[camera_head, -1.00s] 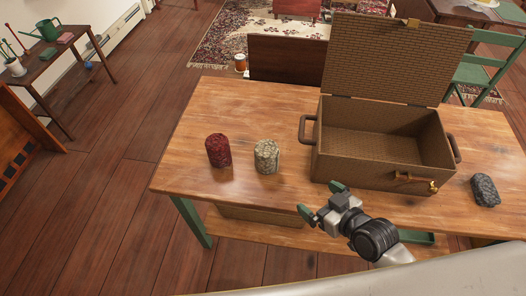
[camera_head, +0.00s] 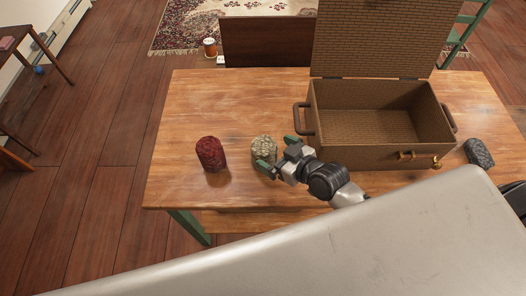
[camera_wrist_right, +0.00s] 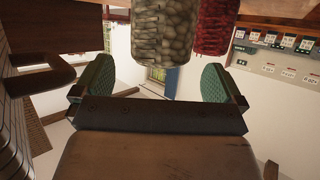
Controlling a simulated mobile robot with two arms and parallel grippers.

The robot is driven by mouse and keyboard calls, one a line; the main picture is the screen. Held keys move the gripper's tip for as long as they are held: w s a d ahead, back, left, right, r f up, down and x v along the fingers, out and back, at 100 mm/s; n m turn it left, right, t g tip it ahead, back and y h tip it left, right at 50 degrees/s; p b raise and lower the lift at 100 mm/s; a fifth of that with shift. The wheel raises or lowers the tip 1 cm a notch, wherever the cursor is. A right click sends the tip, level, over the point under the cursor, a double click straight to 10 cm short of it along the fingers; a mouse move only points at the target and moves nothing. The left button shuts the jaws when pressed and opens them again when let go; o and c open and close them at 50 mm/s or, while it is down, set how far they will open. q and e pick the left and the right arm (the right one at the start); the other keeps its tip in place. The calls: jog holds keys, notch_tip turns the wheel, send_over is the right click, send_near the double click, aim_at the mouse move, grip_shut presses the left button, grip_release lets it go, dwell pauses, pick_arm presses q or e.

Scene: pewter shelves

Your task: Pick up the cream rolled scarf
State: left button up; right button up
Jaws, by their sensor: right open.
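The cream rolled scarf (camera_head: 264,148) stands upright on the wooden table (camera_head: 190,110), between a dark red roll and the wicker chest. My right gripper (camera_head: 278,154) is open just in front of and to the right of it, with green finger pads. In the right wrist view the scarf (camera_wrist_right: 165,30) appears ahead of the open fingers (camera_wrist_right: 157,85), roughly between them and slightly beyond their tips. Whether a finger touches it cannot be told. My left gripper does not show.
The dark red roll (camera_head: 210,153) stands close to the left of the scarf; it also shows in the right wrist view (camera_wrist_right: 214,28). The open wicker chest (camera_head: 375,155) is to the right, its handle (camera_head: 303,118) near my gripper. A grey roll (camera_head: 479,152) lies at the right.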

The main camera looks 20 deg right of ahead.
aim_at(264, 147)
jog(key=x, duration=0.5)
jog(key=shift+w+a+f, duration=0.1)
jog(key=shift+w, duration=0.15)
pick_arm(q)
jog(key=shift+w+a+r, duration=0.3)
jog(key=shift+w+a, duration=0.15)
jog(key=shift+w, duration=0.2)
pick_arm(e)
jog(key=c, duration=1)
